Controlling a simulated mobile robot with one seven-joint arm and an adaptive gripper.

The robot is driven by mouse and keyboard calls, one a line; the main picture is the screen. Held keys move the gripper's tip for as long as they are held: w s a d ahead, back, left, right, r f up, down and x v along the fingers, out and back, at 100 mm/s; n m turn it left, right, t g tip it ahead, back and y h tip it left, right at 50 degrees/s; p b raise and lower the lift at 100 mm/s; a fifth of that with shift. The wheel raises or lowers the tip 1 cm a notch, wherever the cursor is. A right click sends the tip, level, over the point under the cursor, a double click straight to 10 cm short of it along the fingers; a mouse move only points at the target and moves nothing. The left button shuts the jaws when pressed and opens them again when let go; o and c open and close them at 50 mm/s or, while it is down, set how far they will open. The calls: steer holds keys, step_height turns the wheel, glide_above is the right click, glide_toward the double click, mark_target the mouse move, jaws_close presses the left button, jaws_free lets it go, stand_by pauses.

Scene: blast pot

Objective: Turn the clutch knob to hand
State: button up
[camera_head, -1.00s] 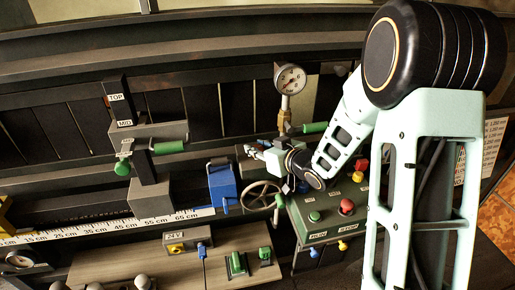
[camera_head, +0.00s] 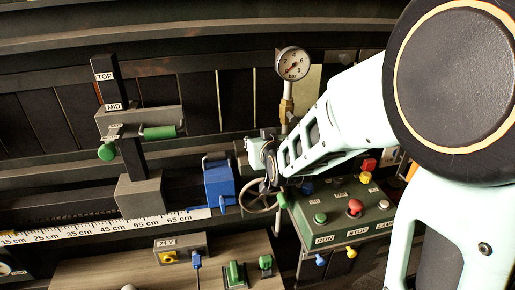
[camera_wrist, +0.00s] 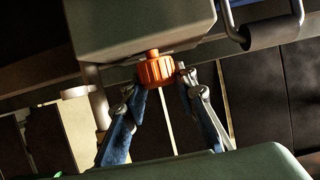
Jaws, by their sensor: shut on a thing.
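An orange ribbed knob (camera_wrist: 157,71), which I take for the clutch knob, sits on a short stem under a grey-green housing (camera_wrist: 140,25) in the wrist view. My gripper (camera_wrist: 164,80) has one finger on each side of the knob and is shut on it. I see no readable mark for the knob's setting. In the head view my wrist is by the blue block and the handwheel, and my arm hides the knob and fingertips.
A blue block (camera_head: 219,185) and a spoked handwheel (camera_head: 258,195) are close to my wrist. A pressure gauge (camera_head: 292,64) stands behind it. A button box (camera_head: 345,222) lies below my forearm. A black-gripped bar (camera_wrist: 270,32) is right of the housing.

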steer(key=shift+w+r, duration=0.1)
stand_by(0.3)
steer(key=o, duration=1.2)
steer(key=shift+c, duration=0.2)
step_height(320, 180, up, 10)
